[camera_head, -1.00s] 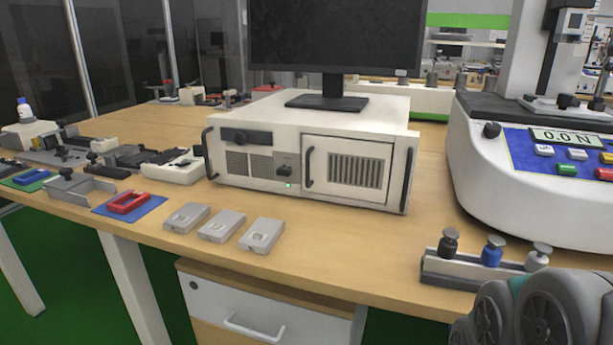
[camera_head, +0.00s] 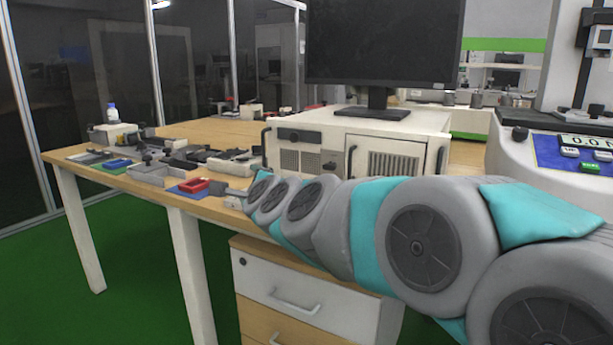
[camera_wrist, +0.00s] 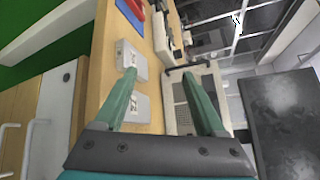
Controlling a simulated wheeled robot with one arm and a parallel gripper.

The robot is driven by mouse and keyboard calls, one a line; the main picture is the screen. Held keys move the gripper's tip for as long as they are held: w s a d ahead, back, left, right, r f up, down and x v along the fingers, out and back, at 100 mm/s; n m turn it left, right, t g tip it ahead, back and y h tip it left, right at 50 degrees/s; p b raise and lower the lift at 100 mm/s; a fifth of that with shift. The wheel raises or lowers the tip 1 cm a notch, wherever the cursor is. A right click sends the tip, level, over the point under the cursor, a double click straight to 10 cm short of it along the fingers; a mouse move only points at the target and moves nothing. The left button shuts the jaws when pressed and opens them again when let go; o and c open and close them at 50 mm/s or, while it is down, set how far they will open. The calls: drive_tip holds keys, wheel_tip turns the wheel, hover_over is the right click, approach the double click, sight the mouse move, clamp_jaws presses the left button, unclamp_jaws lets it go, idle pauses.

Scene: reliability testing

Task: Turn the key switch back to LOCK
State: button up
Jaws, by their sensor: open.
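The key switch (camera_head: 330,166) is a small dark knob on the front of the white computer case (camera_head: 402,129), left of its barred door in the head view. My arm's links cross in front of the lower part of the case. In the wrist view my gripper (camera_wrist: 160,72) has two teal fingers spread wide with nothing between them. The case (camera_wrist: 212,78) lies beyond the right finger, which hides part of its front. I cannot make out the key switch in the wrist view. My gripper's fingers cannot be made out in the head view.
Grey blocks (camera_wrist: 131,60) lie on the bench in front of the case, near the left finger. A red part (camera_head: 194,186) on a blue mat sits to the left. A monitor (camera_head: 384,40) stands on the case. A white tester (camera_head: 530,150) stands at right.

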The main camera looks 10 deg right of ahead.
sight(328, 168)
drive_tip(key=w+d+m+h, duration=0.1)
drive_tip(key=m+h, duration=0.1)
drive_tip(key=m, duration=0.1)
drive_tip(key=w+d+r+m+t+h+b, duration=0.1)
drive_tip(key=w+d+m+h, duration=0.1)
drive_tip(key=m, duration=0.2)
drive_tip(key=w+d+r+m+t+h, duration=0.1)
drive_tip(key=w+d+m+h, duration=0.1)
drive_tip(key=m, duration=0.1)
drive_tip(key=shift+w+d+r+m, duration=0.2)
drive_tip(key=shift+d+r+m, duration=0.05)
drive_tip(key=shift+m, duration=0.15)
drive_tip(key=d+f+m+g+h, duration=0.1)
drive_tip(key=d+m+h, duration=0.1)
drive_tip(key=m, duration=0.2)
drive_tip(key=d+f+m+g+h+b, duration=0.1)
drive_tip(key=d+m+h, duration=0.2)
drive_tip(key=m, duration=0.1)
drive_tip(key=d+f+m+h, duration=0.1)
drive_tip(key=d+m+h, duration=0.2)
drive_tip(key=m, duration=0.1)
drive_tip(key=shift+s+d+f+g+b, duration=0.15)
drive_tip(key=shift+s+f+g+b, duration=0.05)
drive_tip(key=shift+g+b, duration=0.2)
drive_tip(key=p+x, duration=0.1)
drive_tip(key=x, duration=0.6)
drive_tip(key=shift+w+d+r, duration=0.1)
drive_tip(key=shift+w+d, duration=0.05)
drive_tip(key=shift+d, duration=0.05)
clamp_jaws()
